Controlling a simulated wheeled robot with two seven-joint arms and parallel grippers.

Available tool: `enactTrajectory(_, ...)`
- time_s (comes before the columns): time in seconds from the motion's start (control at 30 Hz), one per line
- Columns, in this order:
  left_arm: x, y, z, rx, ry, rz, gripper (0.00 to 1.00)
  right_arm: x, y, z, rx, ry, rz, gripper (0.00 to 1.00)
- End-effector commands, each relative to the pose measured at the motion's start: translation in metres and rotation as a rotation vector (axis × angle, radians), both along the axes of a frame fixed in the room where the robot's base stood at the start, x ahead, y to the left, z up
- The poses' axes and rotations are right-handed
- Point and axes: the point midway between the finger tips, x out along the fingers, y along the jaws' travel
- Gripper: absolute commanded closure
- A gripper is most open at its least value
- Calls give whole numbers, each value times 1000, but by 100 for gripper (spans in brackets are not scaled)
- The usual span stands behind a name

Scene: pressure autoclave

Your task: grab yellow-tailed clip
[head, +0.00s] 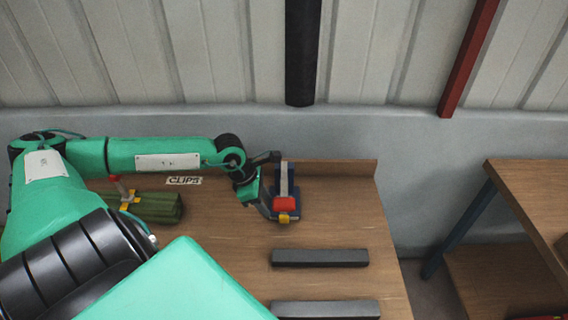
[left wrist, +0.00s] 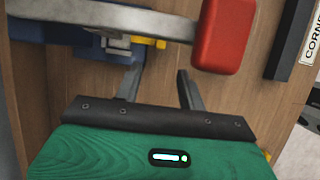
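A blue device (head: 291,207) stands on the wooden table, with a long grey lever ending in a red grip (head: 285,203). A small yellow part (head: 284,218) shows beside the red grip; whether it is the clip's tail I cannot tell. In the left wrist view, a yellow piece (left wrist: 152,43) shows under the lever, left of the red grip (left wrist: 224,36). My left gripper (left wrist: 157,71) is open beside the device, its fingers apart with nothing seen between them. A yellow piece (head: 130,198) with a red top lies on a green bundle (head: 155,208). My right gripper is out of view.
A "CLIPS" label (head: 184,181) lies behind the green bundle. Two dark grey bars (head: 320,258) lie on the near right of the table. A second wooden table (head: 530,200) stands to the right, past a gap.

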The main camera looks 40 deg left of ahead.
Motion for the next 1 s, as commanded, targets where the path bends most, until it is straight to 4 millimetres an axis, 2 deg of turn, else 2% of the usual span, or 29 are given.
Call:
enactTrajectory(0.17,4,-5,-11,-2,0,1,60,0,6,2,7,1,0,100)
enactTrajectory(0.47,8,-9,-21,-4,0,0,60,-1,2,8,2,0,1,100)
enactTrajectory(0.8,18,-19,-54,-2,0,1,60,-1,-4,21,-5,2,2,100)
enactTrajectory(1.0,20,-21,-62,1,1,-2,60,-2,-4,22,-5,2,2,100)
